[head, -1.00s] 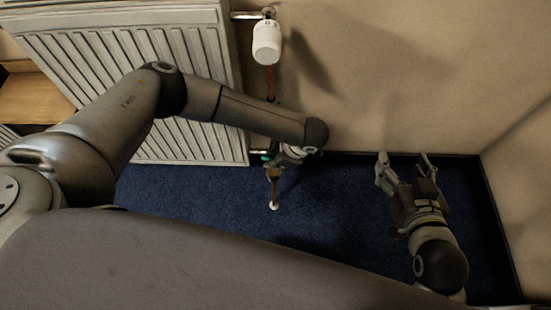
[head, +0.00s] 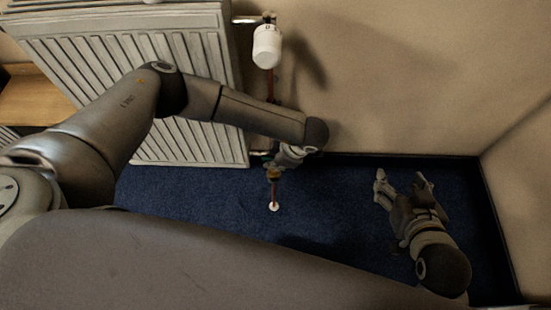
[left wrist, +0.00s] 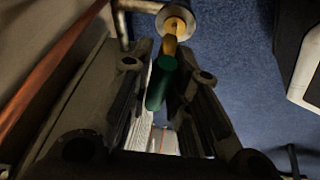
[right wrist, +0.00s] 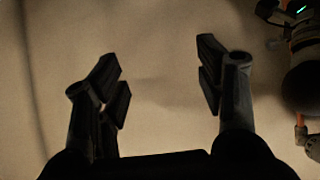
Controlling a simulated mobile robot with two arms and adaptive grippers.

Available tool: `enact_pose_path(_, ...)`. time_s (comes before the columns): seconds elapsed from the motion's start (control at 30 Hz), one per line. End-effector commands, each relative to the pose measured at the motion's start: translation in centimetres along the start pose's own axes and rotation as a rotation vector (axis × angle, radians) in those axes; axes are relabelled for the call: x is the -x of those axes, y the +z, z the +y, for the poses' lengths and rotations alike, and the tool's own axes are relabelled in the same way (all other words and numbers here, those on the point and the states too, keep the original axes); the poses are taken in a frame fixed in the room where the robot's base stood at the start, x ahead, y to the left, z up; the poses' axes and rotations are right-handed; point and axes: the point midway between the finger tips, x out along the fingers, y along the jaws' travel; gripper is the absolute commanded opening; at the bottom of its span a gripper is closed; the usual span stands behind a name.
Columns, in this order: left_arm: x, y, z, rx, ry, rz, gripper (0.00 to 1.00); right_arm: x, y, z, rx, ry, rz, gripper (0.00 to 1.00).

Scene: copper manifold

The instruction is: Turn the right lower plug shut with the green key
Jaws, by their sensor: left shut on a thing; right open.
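The green key (left wrist: 160,85) is a green cylinder held between the fingers of my left gripper (left wrist: 164,62) in the left wrist view. Its far end lines up with a brass-coloured piece (left wrist: 171,43) at a round metal fitting (left wrist: 177,19); whether the key is seated on the plug I cannot tell. In the head view my left gripper (head: 284,158) is at the lower pipe beside the radiator's bottom right corner, and my arm partly hides it. My right gripper (head: 400,182) is open and empty, well to the right; its spread fingers also show in the right wrist view (right wrist: 165,75).
The white radiator (head: 205,70) stands at the wall. A white thermostat head (head: 267,45) sits at the top of a copper pipe, which meets the floor at a white collar (head: 274,207). The blue carpet (head: 180,190) is clear between my grippers.

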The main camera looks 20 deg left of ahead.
Motion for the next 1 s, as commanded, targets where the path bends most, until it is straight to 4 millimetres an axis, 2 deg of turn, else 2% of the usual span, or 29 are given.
enact_pose_path(1.0,0.9,-0.4,0.2,0.0,0.0,0.0,0.0,1.2,4.1,0.3,-0.004,0.007,-0.197,0.63)
